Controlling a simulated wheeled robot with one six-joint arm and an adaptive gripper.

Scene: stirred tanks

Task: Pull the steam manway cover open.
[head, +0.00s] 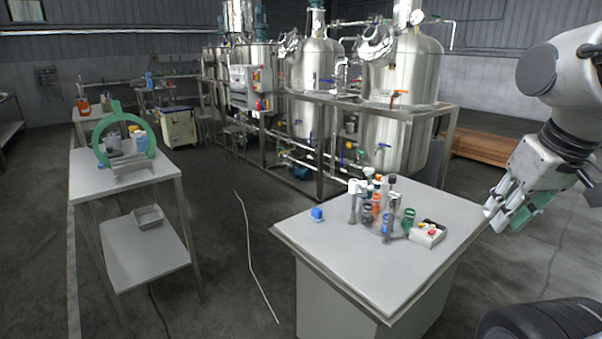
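Steel tanks stand in a row behind a metal frame. The nearest tank (404,75) has a round manway cover (376,36) with clamp-like fittings on its upper left. The cover looks shut, but fine detail is too small to tell. The tank left of it (316,68) has a similar fitting (290,43) on its shoulder. I cannot tell which one is the steam manway. My gripper (503,212) is at the right, pointing down and left, well apart from the tanks. A green part shows at its fingers; whether it is held is unclear.
A white-topped bench (345,262) with bottles, tools and a small button box (427,234) stands between me and the tanks. A steel rail (370,108) fronts the tanks. A side table (90,185) is at left. Open floor lies between.

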